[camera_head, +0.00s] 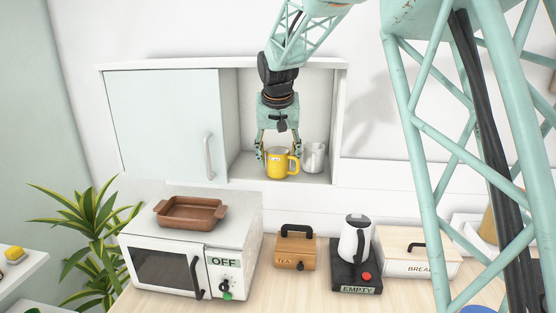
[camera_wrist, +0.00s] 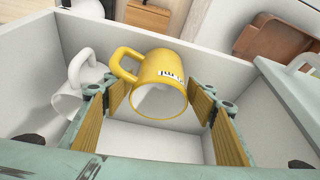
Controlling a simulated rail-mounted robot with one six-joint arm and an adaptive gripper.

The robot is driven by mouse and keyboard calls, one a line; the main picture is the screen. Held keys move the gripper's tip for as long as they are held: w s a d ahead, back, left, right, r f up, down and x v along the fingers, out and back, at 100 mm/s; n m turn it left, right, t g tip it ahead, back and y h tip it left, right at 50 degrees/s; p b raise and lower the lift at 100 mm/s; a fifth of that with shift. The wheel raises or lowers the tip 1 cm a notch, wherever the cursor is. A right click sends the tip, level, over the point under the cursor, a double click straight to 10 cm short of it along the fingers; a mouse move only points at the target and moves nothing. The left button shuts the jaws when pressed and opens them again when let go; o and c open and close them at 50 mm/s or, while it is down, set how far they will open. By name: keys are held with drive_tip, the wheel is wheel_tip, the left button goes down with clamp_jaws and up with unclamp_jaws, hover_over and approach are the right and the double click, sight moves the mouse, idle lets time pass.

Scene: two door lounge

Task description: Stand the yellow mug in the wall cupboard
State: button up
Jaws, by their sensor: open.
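The yellow mug (camera_head: 278,165) stands upright on the floor of the open right part of the wall cupboard (camera_head: 341,120), its handle to the right. My gripper (camera_head: 279,152) reaches down into the opening with its fingers open on either side of the mug. In the wrist view the yellow mug (camera_wrist: 160,85) sits between the yellow-padded fingers of my gripper (camera_wrist: 158,101), with its rim and label showing. Small gaps seem to separate the pads from it; contact is hard to judge.
A white mug (camera_head: 314,157) stands close on the right in the cupboard; it also shows in the wrist view (camera_wrist: 78,85). A pale door (camera_head: 165,120) covers the cupboard's left part. Below are a microwave (camera_head: 165,265) with a brown dish (camera_head: 190,212), a tea box (camera_head: 295,250) and a kettle (camera_head: 354,242).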

sight(278, 169)
drive_tip(key=shift+r, duration=0.15)
drive_tip(key=v, duration=0.7)
drive_tip(key=shift+r+b, duration=0.25)
drive_tip(key=shift+b, duration=0.05)
drive_tip(key=shift+s, duration=0.1)
idle(0.7)
